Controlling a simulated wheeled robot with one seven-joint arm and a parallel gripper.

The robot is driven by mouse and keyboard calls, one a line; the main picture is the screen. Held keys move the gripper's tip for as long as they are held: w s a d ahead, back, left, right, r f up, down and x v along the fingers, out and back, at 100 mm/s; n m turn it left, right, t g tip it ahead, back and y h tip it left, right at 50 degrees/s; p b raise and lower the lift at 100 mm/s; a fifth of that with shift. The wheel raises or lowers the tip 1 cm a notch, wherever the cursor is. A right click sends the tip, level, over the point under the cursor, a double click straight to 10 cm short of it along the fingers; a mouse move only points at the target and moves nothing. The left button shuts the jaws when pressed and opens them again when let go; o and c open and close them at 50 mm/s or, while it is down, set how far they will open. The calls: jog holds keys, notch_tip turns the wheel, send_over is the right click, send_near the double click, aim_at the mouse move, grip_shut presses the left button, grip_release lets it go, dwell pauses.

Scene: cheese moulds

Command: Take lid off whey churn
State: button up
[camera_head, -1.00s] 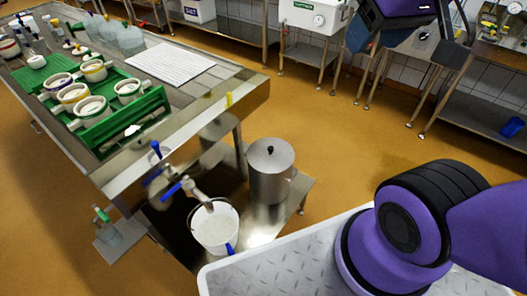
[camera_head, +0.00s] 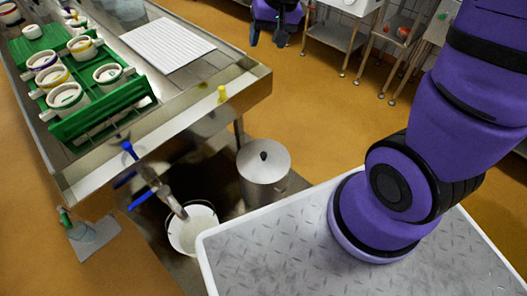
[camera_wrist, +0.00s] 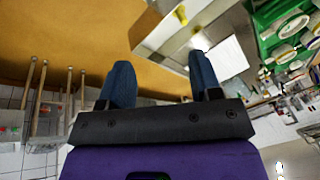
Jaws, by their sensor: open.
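My gripper (camera_head: 268,37) is at the top of the head view, high and well apart from the churn. In the wrist view my gripper (camera_wrist: 162,88) shows two blue fingers spread apart with nothing between them. I cannot make out the churn in the wrist view.
A white bucket (camera_head: 188,231) stands left of the churn, below a blue-handled tap (camera_head: 155,185). The steel table (camera_head: 245,88) carries a green rack of moulds (camera_head: 102,112) and a white ribbed board (camera_head: 167,45). My own deck is close at the churn's right.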

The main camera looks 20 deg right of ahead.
jog(key=w+a+f+m+g, duration=0.1)
jog(key=w+f, duration=0.1)
jog(key=f, duration=0.7)
jog(key=w+a+f+m, duration=0.1)
jog(key=w+f, duration=0.1)
jog(key=f, duration=0.6)
jog(key=m+g+h, duration=0.2)
send_over(263, 155)
notch_tip(263, 155, down, 19)
jog(key=shift+d+f, duration=0.1)
jog(key=shift+f, duration=5.6)
grip_shut()
